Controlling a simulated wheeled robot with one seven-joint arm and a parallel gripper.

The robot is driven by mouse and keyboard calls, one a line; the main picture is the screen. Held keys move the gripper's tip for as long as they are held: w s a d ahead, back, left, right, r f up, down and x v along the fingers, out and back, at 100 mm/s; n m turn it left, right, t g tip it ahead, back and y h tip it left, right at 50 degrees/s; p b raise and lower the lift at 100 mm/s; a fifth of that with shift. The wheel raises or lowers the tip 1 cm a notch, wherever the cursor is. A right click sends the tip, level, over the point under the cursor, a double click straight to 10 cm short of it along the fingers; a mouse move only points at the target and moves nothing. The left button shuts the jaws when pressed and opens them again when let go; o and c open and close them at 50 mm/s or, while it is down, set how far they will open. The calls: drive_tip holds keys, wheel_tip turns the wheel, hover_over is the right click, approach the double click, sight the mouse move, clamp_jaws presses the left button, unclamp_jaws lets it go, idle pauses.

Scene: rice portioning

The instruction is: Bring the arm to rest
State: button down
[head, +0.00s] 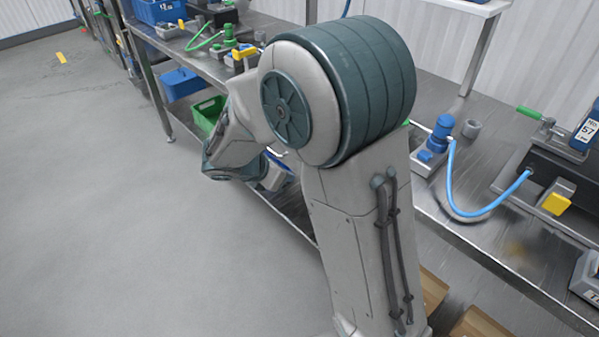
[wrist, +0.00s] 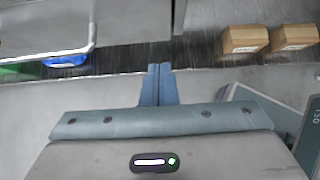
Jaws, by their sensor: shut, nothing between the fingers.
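My arm (head: 345,90) fills the middle of the head view, folded at its large teal joint, with the forearm reaching down to the left beside the metal bench. My gripper (wrist: 160,68) shows in the wrist view with its two blue fingers together and nothing between them. It hangs in front of the bench, and its fingers point toward the lower shelf. In the head view the fingertips are hard to make out behind the forearm.
The metal bench (head: 467,220) runs along the right with blue and grey fixtures and a blue hose (head: 480,210). A green crate (head: 208,113) and a blue crate (head: 181,84) sit on the lower shelf. Cardboard boxes (wrist: 243,39) show low down.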

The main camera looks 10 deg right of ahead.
drive_tip(key=s+d+r+m+g+y+p, duration=0.1)
drive_tip(key=s+d+r+m+y+p, duration=0.3)
drive_tip(key=s+r+m+p, duration=0.9)
drive_tip(key=s+r+m+y, duration=0.3)
drive_tip(key=s+r+m, duration=0.4)
drive_tip(key=m, duration=0.4)
drive_tip(key=shift+r+g+y, duration=0.4)
drive_tip(key=shift+r, duration=0.05)
